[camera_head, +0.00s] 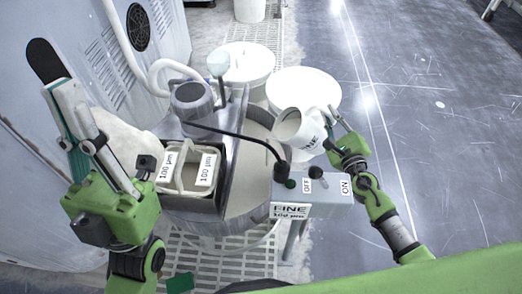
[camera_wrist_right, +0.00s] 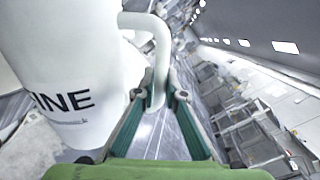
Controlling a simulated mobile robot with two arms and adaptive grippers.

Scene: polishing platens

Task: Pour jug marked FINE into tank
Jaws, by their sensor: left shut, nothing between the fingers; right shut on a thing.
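The white jug marked FINE (camera_head: 312,128) is tilted in the head view, its open mouth turned left over the right side of the steel tank (camera_head: 250,200). No stream of liquid can be seen. The jug also fills the left of the right wrist view (camera_wrist_right: 65,65). My right gripper (camera_head: 337,122) is shut on the jug's handle; its fingertips close around the handle in the right wrist view (camera_wrist_right: 160,92). The tank's inside is partly hidden.
A grey switch box (camera_head: 315,197) labelled FINE, with OFF and ON marks, sits at the tank's front right. A filter basket marked 100 µm (camera_head: 187,172) and a motor (camera_head: 192,100) are on the left. Two white lidded buckets (camera_head: 303,90) (camera_head: 245,62) stand behind.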

